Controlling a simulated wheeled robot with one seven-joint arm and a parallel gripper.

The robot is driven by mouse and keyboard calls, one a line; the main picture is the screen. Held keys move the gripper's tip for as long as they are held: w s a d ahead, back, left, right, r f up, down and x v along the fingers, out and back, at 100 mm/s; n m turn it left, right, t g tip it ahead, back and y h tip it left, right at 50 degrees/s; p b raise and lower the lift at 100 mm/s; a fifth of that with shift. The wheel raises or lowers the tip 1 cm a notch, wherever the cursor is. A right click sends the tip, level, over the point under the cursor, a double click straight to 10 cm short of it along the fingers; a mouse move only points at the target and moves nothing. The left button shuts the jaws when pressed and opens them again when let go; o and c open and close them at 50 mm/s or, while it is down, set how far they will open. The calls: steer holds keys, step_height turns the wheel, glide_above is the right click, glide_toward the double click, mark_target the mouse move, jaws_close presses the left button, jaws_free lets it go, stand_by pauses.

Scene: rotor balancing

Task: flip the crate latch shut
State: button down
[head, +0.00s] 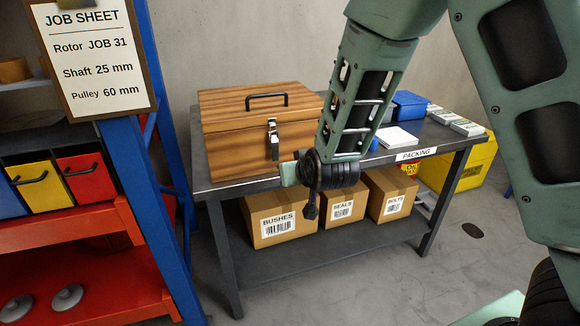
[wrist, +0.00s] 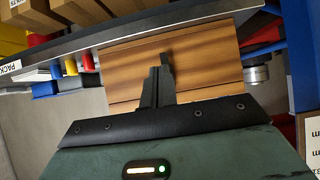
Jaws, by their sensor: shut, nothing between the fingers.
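The wooden crate (head: 228,150) stands on the packing table with its lid down. Its metal latch (head: 272,138) is on the front face, across the lid seam; I cannot tell whether it is fastened. In the wrist view, which is upside down, the crate (wrist: 210,70) lies straight ahead of my gripper (wrist: 165,62). The fingers are shut and empty, pointing at the crate's front. The latch cannot be made out there, and contact cannot be judged.
The table (head: 350,163) holds a white block (head: 398,137), a blue bin (head: 410,105) and several small boxes to the crate's right. Cartons (head: 280,222) sit on the shelf below. A blue rack post (head: 140,190) stands close on the left. A black handle (head: 266,100) tops the crate.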

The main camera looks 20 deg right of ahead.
steer(key=shift+s, duration=1)
steer(key=s+a+r+n+g+y, duration=0.1)
steer(key=s+a+n+g+y, duration=0.15)
steer(key=s+a, duration=0.4)
steer(key=s+a+r+n+g+y, duration=0.1)
steer(key=s+a+g, duration=0.25)
steer(key=s, duration=0.55)
steer(key=s+d+r+n+g+h, duration=0.1)
steer(key=s+n+g, duration=0.1)
steer(key=s, duration=0.5)
steer(key=s+d+r+n+g+h, duration=0.1)
steer(key=s+d+n+g+h, duration=0.1)
steer(key=s, duration=0.6)
steer(key=shift+s+r+g, duration=0.2)
steer(key=shift+r+g, duration=0.2)
steer(key=shift+g, duration=0.2)
steer(key=shift+d, duration=0.1)
